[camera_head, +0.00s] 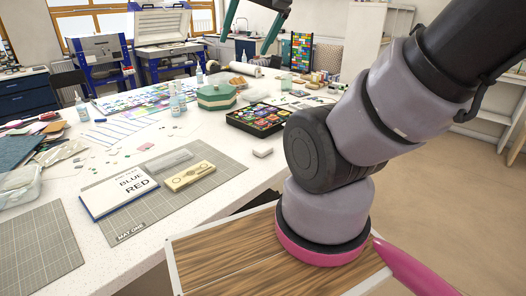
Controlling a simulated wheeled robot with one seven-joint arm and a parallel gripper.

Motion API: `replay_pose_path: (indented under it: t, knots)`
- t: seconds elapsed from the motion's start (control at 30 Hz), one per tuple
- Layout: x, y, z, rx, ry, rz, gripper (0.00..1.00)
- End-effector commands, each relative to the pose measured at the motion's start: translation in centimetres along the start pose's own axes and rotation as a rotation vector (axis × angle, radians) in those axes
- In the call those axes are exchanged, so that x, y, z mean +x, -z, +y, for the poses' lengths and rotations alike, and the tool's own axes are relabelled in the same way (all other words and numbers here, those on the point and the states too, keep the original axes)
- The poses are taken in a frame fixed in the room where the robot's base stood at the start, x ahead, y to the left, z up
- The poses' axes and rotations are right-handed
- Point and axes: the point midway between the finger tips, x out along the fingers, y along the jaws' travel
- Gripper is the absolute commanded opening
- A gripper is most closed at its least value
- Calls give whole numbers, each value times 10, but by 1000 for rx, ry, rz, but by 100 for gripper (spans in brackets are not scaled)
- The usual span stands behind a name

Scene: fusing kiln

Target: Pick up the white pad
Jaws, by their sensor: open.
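A small white pad-like block (263,150) lies on the white table, right of the grey cutting mat and in front of the tray of coloured pieces. It is the likeliest white pad, but its details are too small to tell. My gripper (246,45) shows at the top of the view, with two teal fingers spread apart and nothing between them. It is well away from the block in the picture. The top of the gripper is cut off by the frame edge.
A grey mat (215,160) holds a book (118,190), a cream case (190,176) and a translucent grey box (168,160). A dark tray (235,124) of coloured pieces and a green octagonal box (216,97) stand behind. Bottles (82,106) stand farther back. Bare tabletop surrounds the white block.

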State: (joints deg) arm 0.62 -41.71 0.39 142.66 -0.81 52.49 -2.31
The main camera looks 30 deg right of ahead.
Motion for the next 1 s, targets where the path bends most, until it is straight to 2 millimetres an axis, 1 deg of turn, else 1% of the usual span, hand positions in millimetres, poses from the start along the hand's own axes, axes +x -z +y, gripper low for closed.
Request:
replay_pose_path:
  t: [0.07,0.17,0.33,0.47,0.5,0.67,0.7,0.8,0.9,1.0]
  knots:
    - [13,9,5,-90,-44,-25,98]
    - [37,24,16,-287,-114,-84,98]
    - [91,52,43,-707,-188,-245,98]
    - [136,67,67,-1027,-172,-386,98]
    - [150,70,76,-1126,-154,-429,98]
    - [210,76,110,-1504,-20,-579,98]
    - [224,75,118,-1595,27,-608,98]
    - [259,72,138,-1802,150,-655,98]
    - [286,68,153,-1964,261,-671,98]
    - [303,64,162,-2074,341,-669,98]
